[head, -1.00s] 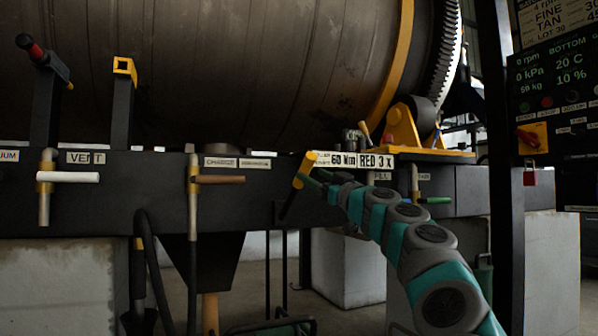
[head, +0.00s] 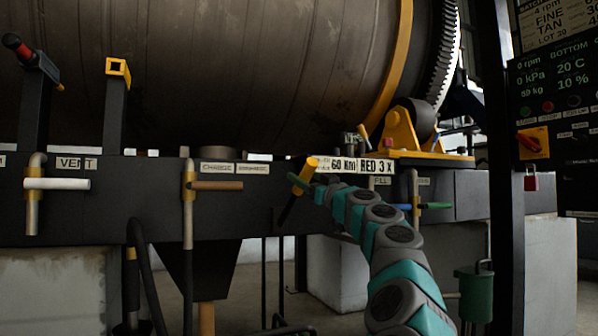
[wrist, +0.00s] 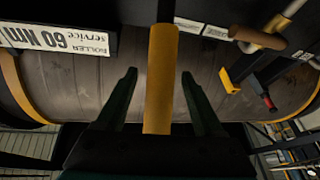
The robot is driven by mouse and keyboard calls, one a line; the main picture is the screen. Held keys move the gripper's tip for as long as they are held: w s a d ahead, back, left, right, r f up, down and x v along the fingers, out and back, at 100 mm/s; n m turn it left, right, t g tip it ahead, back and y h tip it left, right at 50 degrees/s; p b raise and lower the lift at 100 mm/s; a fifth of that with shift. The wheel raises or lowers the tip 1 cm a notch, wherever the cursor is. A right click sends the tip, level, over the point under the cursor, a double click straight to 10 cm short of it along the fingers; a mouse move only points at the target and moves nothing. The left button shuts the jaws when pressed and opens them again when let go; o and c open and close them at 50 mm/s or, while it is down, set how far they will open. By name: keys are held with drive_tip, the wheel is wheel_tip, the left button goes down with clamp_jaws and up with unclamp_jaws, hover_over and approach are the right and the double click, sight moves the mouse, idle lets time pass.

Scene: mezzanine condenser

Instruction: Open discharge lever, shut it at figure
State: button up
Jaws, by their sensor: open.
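A dark bar with a yellow handle (head: 303,176) hangs tilted on the front of the dark beam (head: 110,215). My gripper (wrist: 158,77) is open, and in the wrist view its fingers stand on either side of the yellow handle (wrist: 161,90), apart from it. A lever with a brown handle (head: 217,186) sticks out level to the right from a brass and grey pipe. The small plate (head: 217,168) above it seems to read CHARGE. It also shows in the wrist view (wrist: 258,38). I cannot tell for certain which lever is the discharge one.
The VENT lever (head: 56,184) has a white handle. Blue and green handles (head: 434,205) sit right of my arm. The large drum (head: 220,75) is above the beam. A dark post (head: 500,200) and the figures panel (head: 553,75) stand at the right; its small digits are hard to read.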

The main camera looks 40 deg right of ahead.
drive_tip(key=shift+w+r, duration=0.15)
drive_tip(key=shift+w, duration=0.4)
drive_tip(key=shift+w+d+r+p, duration=0.15)
drive_tip(key=shift+w+r+p, duration=0.2)
drive_tip(key=shift+w+p, duration=0.1)
drive_tip(key=shift+w, duration=0.45)
drive_tip(key=shift+c, duration=0.2)
clamp_jaws()
idle(0.4)
